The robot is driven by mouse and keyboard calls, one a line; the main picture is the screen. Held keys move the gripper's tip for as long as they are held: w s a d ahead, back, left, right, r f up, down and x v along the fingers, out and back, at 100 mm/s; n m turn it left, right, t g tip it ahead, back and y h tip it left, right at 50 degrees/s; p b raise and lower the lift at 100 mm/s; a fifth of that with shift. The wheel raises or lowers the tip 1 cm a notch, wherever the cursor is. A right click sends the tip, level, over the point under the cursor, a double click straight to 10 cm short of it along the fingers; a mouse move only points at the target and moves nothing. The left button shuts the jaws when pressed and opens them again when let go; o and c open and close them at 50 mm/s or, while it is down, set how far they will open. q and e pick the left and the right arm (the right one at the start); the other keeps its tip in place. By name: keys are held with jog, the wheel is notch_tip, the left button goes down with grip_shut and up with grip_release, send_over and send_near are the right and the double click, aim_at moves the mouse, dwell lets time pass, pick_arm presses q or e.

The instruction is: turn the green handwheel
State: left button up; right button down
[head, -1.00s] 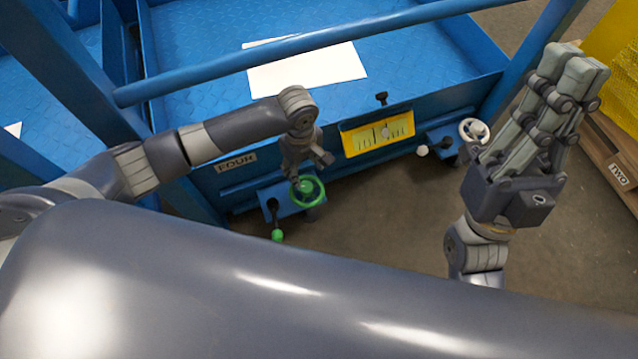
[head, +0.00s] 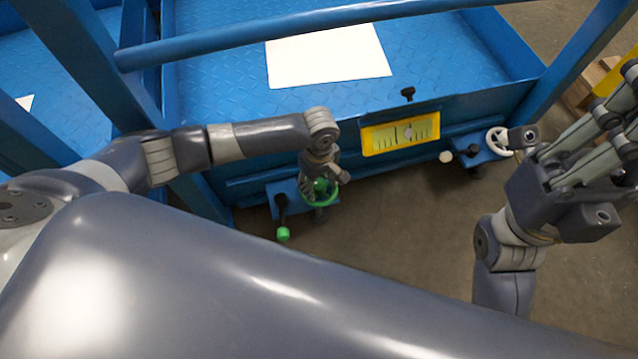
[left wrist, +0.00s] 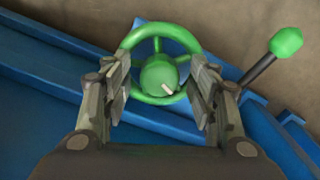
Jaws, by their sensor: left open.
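The green handwheel (head: 322,197) sits on a blue bracket at the lower front of the blue frame, partly hidden by my left gripper in the head view. In the left wrist view the handwheel (left wrist: 158,40) shows its rim, spokes and a round green hub with a pale mark. My left gripper (head: 318,184) is over the wheel; in the left wrist view its open fingers (left wrist: 160,88) stand on both sides of the hub, overlapping the rim. I cannot tell whether they touch it. My right gripper (head: 615,115) is at the right, partly cut off, away from the wheel.
A green-knobbed lever (head: 283,233) stands just left of the wheel and shows at the right in the left wrist view (left wrist: 285,43). A yellow gauge (head: 400,134), a white-knobbed lever (head: 446,157) and a white handwheel (head: 499,141) are farther right. A white sheet (head: 328,57) lies on the blue deck.

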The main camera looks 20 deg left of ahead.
pick_arm(q)
jog(key=shift+f, duration=0.1)
jog(key=shift+c, duration=0.3)
jog(key=c, duration=1)
jog(key=shift+p, duration=0.6)
